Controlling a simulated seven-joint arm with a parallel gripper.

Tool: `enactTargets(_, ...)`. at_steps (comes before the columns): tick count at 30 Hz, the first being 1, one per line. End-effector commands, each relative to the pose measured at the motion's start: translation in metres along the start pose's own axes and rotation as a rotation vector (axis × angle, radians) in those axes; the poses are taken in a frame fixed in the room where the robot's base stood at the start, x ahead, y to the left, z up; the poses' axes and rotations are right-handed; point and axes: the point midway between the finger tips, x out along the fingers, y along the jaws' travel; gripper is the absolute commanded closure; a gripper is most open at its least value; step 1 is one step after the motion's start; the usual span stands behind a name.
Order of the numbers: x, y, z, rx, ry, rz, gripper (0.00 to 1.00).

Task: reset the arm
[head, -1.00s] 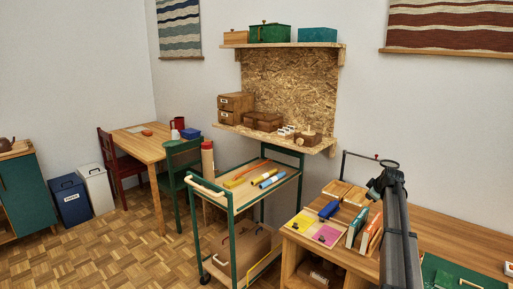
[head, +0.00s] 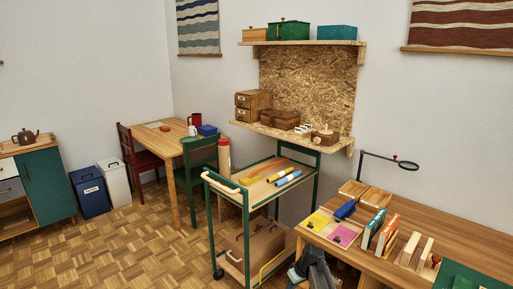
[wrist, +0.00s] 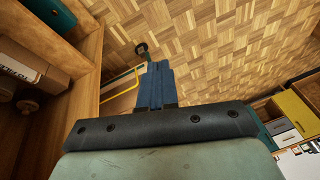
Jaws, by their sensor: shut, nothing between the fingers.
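My gripper (wrist: 157,65) shows in the wrist view with its two blue fingers together and nothing between them. It points out over the parquet floor (wrist: 200,40), beside the open wooden shelving of the desk (wrist: 85,75). In the head view, part of my arm (head: 318,270) shows low at the bottom edge, in front of the desk and to the right of the green cart (head: 243,235). The fingertips cannot be made out in that view.
The desk top (head: 440,215) holds books (head: 388,235), a blue-handled tool (head: 345,210), yellow and pink squares and a magnifier on a stand (head: 405,165). The cart carries coloured rolls (head: 287,178). Open floor (head: 130,245) lies left of the cart.

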Motion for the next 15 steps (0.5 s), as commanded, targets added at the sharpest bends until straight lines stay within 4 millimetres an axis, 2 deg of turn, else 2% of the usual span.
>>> enactTargets(1,0.014,-0.009,0.022,0.025,-0.032,-0.008,1.0)
enactTargets(6,0.054,-0.028,0.084,0.111,-0.129,-0.019,1.0)
enactTargets(15,0.106,-0.066,0.196,0.258,-0.3,-0.02,1.0)
